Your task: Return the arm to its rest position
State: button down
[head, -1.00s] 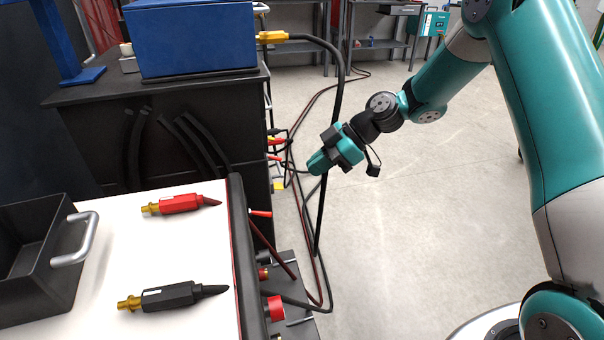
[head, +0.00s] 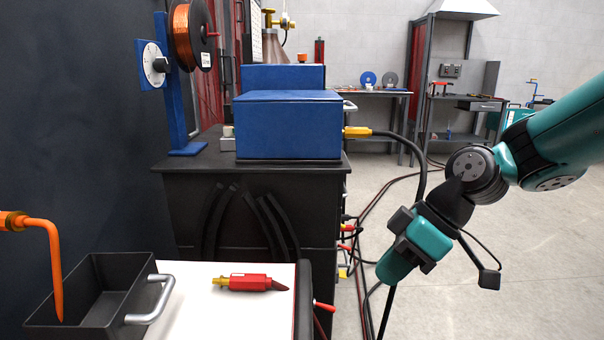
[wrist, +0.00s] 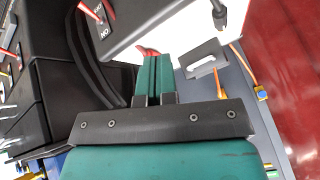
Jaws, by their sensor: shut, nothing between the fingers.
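My gripper (head: 398,268) is teal and dark grey. It hangs in the air at the right of the head view, to the right of the dark cabinet and the white-topped bench, pointing down and to the left. In the wrist view its two teal fingers (wrist: 155,78) lie together with nothing between them. A red-handled tool with a brass tip (head: 250,282) lies on the white bench top (head: 210,318), apart from my gripper.
A black tray (head: 85,318) with a silver handle stands on the bench. A blue box (head: 288,126) stands on the dark cabinet (head: 195,190). Hanging cables (head: 366,225) run close behind my gripper. An orange bent rod (head: 54,265) is at far left. Floor at right is clear.

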jog(key=s+d+r+m+h, duration=0.1)
jog(key=s+r+m, duration=0.15)
jog(key=s, duration=0.65)
jog(key=s+r+m+h, duration=0.15)
jog(key=s+m, duration=0.25)
jog(key=s, duration=0.4)
notch_tip(320, 180, up, 18)
jog(key=p, duration=1.8)
jog(key=shift+w+f, duration=0.2)
